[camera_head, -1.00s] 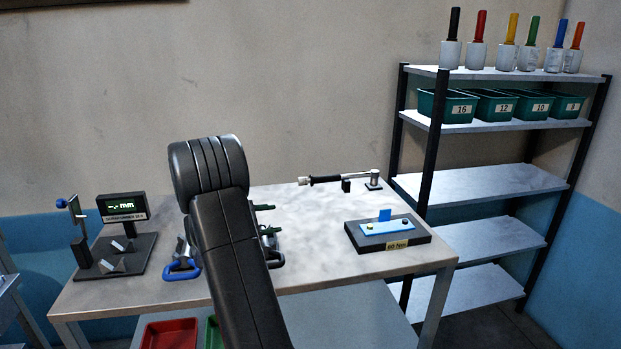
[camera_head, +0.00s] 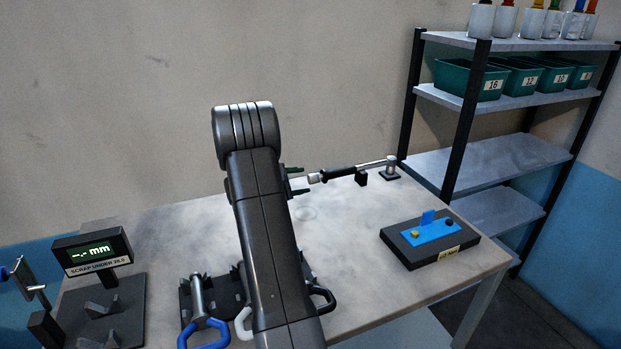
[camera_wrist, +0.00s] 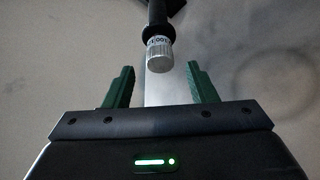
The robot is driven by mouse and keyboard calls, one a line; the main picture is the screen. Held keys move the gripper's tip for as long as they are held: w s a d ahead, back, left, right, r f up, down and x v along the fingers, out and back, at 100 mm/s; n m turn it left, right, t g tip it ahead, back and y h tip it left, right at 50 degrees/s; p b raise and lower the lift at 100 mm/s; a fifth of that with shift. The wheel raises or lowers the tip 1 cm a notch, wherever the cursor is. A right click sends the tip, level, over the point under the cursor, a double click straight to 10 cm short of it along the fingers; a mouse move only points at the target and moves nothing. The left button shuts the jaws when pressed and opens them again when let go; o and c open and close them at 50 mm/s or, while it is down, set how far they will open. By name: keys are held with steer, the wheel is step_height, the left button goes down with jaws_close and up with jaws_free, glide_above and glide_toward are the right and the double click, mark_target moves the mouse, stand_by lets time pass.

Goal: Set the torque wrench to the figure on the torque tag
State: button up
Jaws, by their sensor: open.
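The torque wrench (camera_head: 340,172) lies at the back of the table, with a black grip, a silver shaft and a silver end knob. In the wrist view its ribbed knob (camera_wrist: 159,56) points toward my gripper (camera_wrist: 160,88), just beyond and between the two green fingers. My gripper (camera_head: 299,181) is open and empty, and I see no contact with the knob. A scale with small figures rings the knob, too small to read surely.
The dark block (camera_head: 467,246) carries a blue plate with a small upright tab. A display (camera_head: 92,250) reading "-.- mm" stands at left, near a dark rack (camera_head: 185,300) with blue- and white-handled tools. Shelving (camera_head: 480,165) holds green numbered bins at right.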

mark_target(309, 180)
steer(key=x, duration=0.5)
steer(key=shift+p, duration=0.3)
steer(key=shift+s, duration=0.1)
steer(key=c, duration=1)
